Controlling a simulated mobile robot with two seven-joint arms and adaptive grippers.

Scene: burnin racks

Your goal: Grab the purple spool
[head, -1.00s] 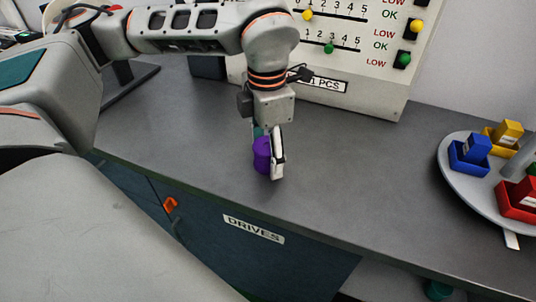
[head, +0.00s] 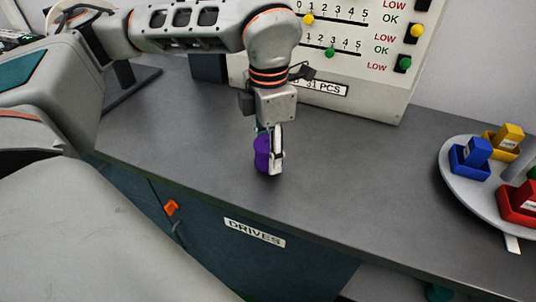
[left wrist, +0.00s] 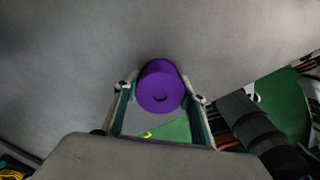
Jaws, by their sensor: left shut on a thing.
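The purple spool (head: 262,153) is at my left gripper (head: 269,158), over the grey counter in the head view. The gripper points down and is shut on the spool, with a pale finger covering its right side. In the left wrist view the spool (left wrist: 160,88) sits between the two fingertips of the left gripper (left wrist: 161,90), its round end with a dark centre hole facing the camera. I cannot tell whether the spool touches the counter. My right gripper is not in view.
A panel (head: 350,104) with scales and coloured knobs stands behind the arm. A round grey tray (head: 463,193) with blue, yellow and red bins is at the right. The counter (head: 350,170) between is clear. Below its front edge is a cabinet labelled DRIVES (head: 254,232).

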